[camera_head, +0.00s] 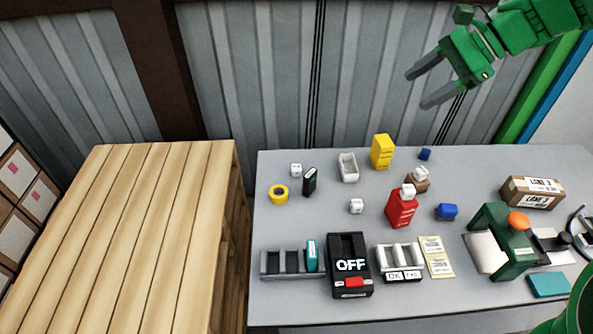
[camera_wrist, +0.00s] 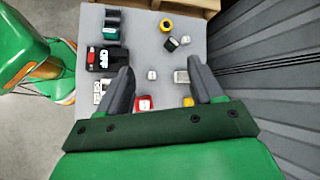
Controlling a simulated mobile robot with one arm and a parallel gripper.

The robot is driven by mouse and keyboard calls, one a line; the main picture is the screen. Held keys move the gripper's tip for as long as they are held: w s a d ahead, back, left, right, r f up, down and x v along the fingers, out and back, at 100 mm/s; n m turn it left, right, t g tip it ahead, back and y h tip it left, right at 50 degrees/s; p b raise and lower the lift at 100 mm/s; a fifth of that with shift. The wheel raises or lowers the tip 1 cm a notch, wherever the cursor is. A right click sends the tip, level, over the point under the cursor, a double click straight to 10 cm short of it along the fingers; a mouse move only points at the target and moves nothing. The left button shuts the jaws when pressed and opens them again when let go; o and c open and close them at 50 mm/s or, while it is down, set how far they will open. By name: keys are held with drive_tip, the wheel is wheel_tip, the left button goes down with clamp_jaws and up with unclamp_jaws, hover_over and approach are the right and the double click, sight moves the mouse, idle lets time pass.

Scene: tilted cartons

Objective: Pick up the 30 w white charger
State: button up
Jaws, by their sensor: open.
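Several small white charger-like cubes are on the grey table (camera_head: 300,218); their wattage is too small to read. One white cube (camera_head: 296,170) is at the back left, another white cube (camera_head: 356,206) stands mid-table. A third white cube (camera_head: 408,190) is on the red box (camera_head: 401,211), and a fourth white cube (camera_head: 421,172) is on the brown box (camera_head: 417,184). My gripper (camera_head: 417,90) is open and empty, high above the table's back right. In the wrist view, the mid-table cube (camera_wrist: 152,75) shows between the spread fingers (camera_wrist: 160,64).
A white tray (camera_head: 348,167), yellow box (camera_head: 382,152), black box (camera_head: 310,181) and yellow tape roll (camera_head: 279,194) stand nearby. Along the front are a grey rack (camera_head: 279,264), a black OFF device (camera_head: 349,265) and a green press (camera_head: 492,240). A wooden pallet (camera_head: 125,230) is left.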

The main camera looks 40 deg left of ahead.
drive_tip(key=w+a+f+m+g+y, duration=0.1)
drive_tip(key=w+a, duration=0.1)
drive_tip(key=a, duration=0.5)
drive_tip(key=w+a+f+g+y, duration=0.1)
drive_tip(key=w+a, duration=0.2)
drive_tip(key=a, duration=0.4)
drive_tip(key=m+g, duration=0.1)
drive_tip(key=g, duration=0.3)
hover_over(294, 166)
drive_tip(key=w+d, duration=0.3)
drive_tip(key=shift+f, duration=3.6)
drive_tip(key=f, duration=3.2)
drive_tip(key=shift+w+d+f, duration=0.1)
drive_tip(key=shift+w+f, duration=0.15)
drive_tip(key=shift+f, duration=0.05)
drive_tip(key=shift+x, duration=3.8)
drive_tip(key=shift+f, duration=0.1)
drive_tip(key=shift+c, duration=0.3)
drive_tip(key=c, duration=1)
